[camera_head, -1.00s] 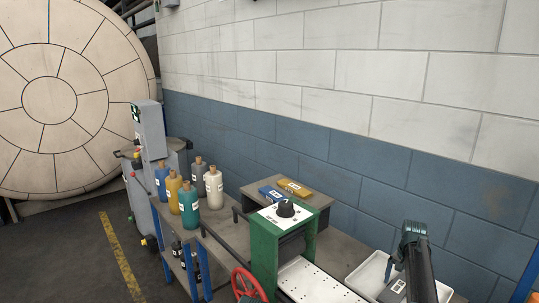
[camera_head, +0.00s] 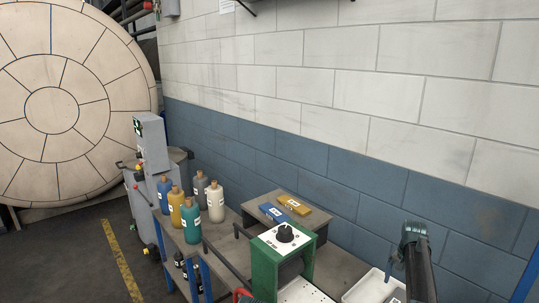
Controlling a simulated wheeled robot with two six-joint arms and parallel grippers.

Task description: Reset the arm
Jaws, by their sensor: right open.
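My right arm comes in at the bottom right, and its gripper (camera_head: 402,262) is above the right side of the table, over a white tray (camera_head: 371,288). The gripper is small in view and seen from behind. I see nothing held between its fingers. My left gripper is not in view.
A green stand with a black knob (camera_head: 285,234) is left of my right arm. Behind it a blue block (camera_head: 273,212) and a yellow block (camera_head: 294,204) lie on a raised shelf. Several bottles (camera_head: 191,221) stand at the table's left. A wall (camera_head: 350,180) runs behind.

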